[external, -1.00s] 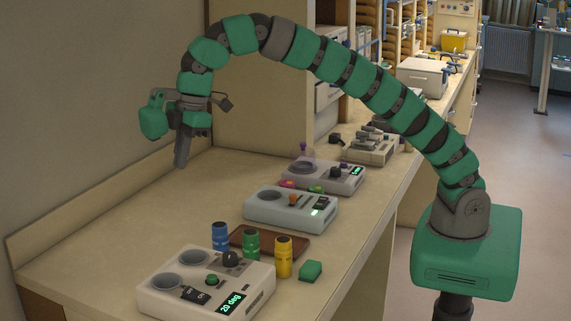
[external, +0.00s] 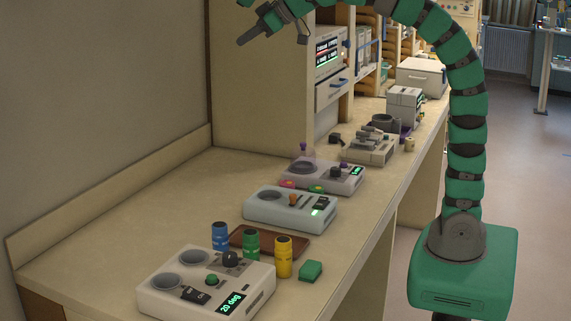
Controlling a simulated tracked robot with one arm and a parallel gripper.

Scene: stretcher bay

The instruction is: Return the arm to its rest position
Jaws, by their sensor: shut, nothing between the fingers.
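My gripper (external: 243,38) is at the top of the external view, high above the back of the bench, well clear of everything on it. Its dark fingers are shut with nothing between them and point down to the left. My green arm (external: 466,110) rises almost straight up from its base at the right, then arches left at the top edge, where part of it is cut off by the frame.
On the bench (external: 130,195) stand a white device (external: 160,297) with a lit display, blue (external: 220,236), green (external: 252,245) and yellow (external: 284,258) cylinders, a green block (external: 311,271), a brown tray (external: 298,243) and further devices (external: 290,213). The bench's left part is bare.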

